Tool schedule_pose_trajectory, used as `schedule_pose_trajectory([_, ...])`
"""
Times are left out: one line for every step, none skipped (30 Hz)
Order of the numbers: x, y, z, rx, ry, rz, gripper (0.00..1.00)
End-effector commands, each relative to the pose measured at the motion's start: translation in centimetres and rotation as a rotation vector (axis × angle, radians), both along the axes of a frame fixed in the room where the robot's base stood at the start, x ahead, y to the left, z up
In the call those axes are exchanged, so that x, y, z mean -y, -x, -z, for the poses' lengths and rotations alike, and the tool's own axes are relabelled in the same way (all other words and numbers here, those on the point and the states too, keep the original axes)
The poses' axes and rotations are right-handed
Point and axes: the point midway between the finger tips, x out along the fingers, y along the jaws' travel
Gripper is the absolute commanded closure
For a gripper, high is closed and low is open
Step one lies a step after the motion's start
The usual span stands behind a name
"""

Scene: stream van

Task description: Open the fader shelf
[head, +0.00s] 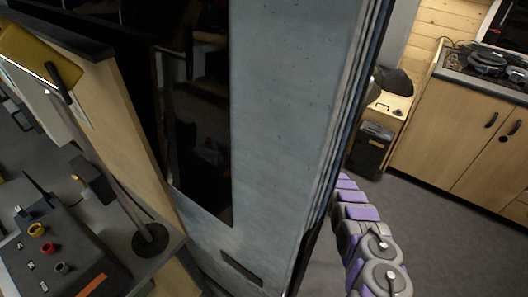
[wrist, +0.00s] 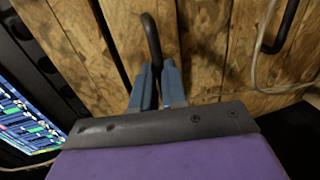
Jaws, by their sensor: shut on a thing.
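In the wrist view my gripper (wrist: 158,75) has its two blue-grey fingers closed on a curved black handle (wrist: 151,36). The handle stands out from a rough wooden board front (wrist: 195,45). I cannot tell from this view alone whether this front is the fader shelf, or how far out it stands. In the head view my purple and grey arm reaches away behind the tall grey panel, and my gripper is hidden there.
A second black handle (wrist: 283,28) and a pale cable (wrist: 262,60) are at the right in the wrist view; a lit screen (wrist: 25,120) is at the left. In the head view a tall grey panel (head: 285,100) stands beside my arm. Grey floor (head: 440,235) is clear at right.

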Motion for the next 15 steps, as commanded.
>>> schedule_pose_trajectory([0.7,0.4,0.1,-0.008,0.003,0.003,1.0])
schedule_pose_trajectory([1.1,0.6,0.1,-0.009,0.004,0.002,1.0])
schedule_pose_trajectory([1.5,1.0,0.0,-0.011,0.003,0.002,1.0])
schedule_pose_trajectory([1.9,1.3,0.0,-0.012,0.003,0.002,1.0])
schedule_pose_trajectory([2.4,1.6,-0.1,-0.012,0.003,0.002,1.0])
schedule_pose_trajectory([3.2,2.1,-0.2,-0.012,0.001,0.003,1.0])
schedule_pose_trajectory([3.7,2.5,-0.1,-0.013,0.002,0.003,1.0])
schedule_pose_trajectory([4.3,2.9,0.0,-0.016,0.003,0.003,1.0])
schedule_pose_trajectory([5.2,3.5,0.0,-0.016,0.003,0.004,1.0])
schedule_pose_trajectory([5.8,3.9,-0.1,-0.014,0.002,0.003,1.0])
schedule_pose_trajectory([6.4,4.4,0.0,-0.015,0.002,0.003,1.0])
schedule_pose_trajectory([7.4,5.1,0.0,-0.016,0.001,0.003,1.0])
schedule_pose_trajectory([8.2,5.5,0.0,-0.015,0.002,0.004,1.0])
schedule_pose_trajectory([8.9,5.9,0.0,-0.013,0.003,0.004,1.0])
schedule_pose_trajectory([9.8,6.5,0.0,-0.013,0.002,0.004,1.0])
